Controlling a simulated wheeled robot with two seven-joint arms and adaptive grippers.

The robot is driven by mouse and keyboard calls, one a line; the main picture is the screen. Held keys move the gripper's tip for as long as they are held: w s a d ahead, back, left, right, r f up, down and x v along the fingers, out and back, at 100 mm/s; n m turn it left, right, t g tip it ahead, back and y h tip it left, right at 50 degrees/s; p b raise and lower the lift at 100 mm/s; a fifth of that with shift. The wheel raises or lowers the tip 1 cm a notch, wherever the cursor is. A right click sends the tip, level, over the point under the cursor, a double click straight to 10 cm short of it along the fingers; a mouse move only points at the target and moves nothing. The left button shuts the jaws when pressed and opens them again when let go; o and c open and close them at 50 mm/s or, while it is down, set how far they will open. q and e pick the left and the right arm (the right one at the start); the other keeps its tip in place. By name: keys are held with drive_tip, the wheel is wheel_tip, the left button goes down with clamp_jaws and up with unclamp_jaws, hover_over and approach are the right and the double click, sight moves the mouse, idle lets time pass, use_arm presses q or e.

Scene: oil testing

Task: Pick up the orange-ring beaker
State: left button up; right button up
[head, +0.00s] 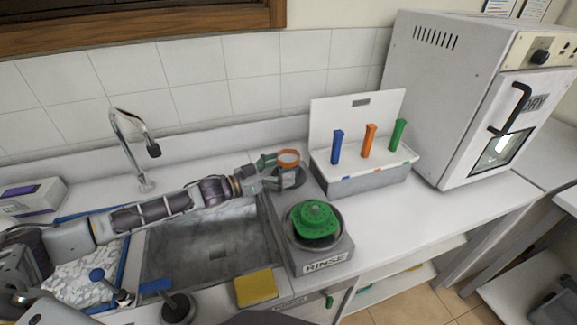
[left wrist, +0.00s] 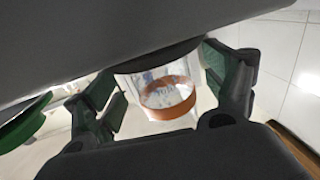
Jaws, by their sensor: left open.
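The orange-ring beaker (head: 288,158) stands on the counter side behind the sink's right end, at the back of the rinse unit. In the left wrist view the clear beaker with its orange ring (left wrist: 168,98) sits between my finger pads. My left gripper (head: 278,170) is open, with one finger to each side of the beaker. A gap shows between the beaker and the left pad; the right pad is very close, and I cannot tell if it touches. The beaker's lower part is partly hidden by the gripper in the head view. My right gripper is not in view.
A green piece (head: 314,219) sits on the grey rinse unit (head: 322,267) in front. A box with blue, orange and green handles (head: 362,178) stands to the right, beside the large dryer (head: 455,100). The faucet (head: 133,150) and sink (head: 205,250) lie left; a yellow sponge (head: 255,288) is in front.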

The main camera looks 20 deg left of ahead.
use_arm(q)
drive_tip(key=shift+x, duration=1.2)
drive_tip(key=shift+c, duration=1.6)
drive_tip(key=c, duration=0.7)
drive_tip(key=shift+c, duration=0.6)
drive_tip(key=shift+r, duration=0.5)
wheel_tip(320, 180, up, 9)
drive_tip(key=p, duration=0.1)
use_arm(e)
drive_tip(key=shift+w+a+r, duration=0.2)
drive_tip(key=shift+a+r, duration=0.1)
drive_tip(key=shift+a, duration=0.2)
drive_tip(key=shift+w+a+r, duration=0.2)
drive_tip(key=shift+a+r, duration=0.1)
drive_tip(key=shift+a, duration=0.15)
